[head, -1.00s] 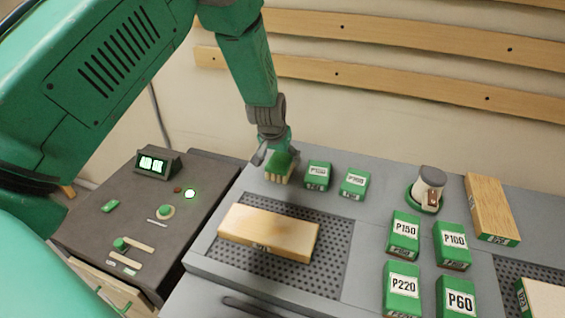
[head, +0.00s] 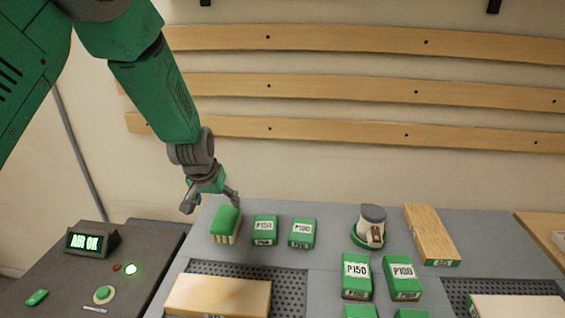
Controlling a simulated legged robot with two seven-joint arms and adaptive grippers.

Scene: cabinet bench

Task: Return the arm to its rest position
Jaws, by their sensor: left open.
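My left arm comes down from the upper left in the head view. Its gripper (head: 210,202) is open and empty, above and just behind a green-topped brush-like block (head: 226,225). The block stands on the grey bench at its back left. The gripper looks apart from the block, though the gap is hard to judge. My right gripper is not in view.
Green P150 (head: 264,230) and P100 (head: 302,233) boxes stand right of the block. A wooden board (head: 219,296) lies on the perforated panel. A control box (head: 90,242) reads "AIR OK".

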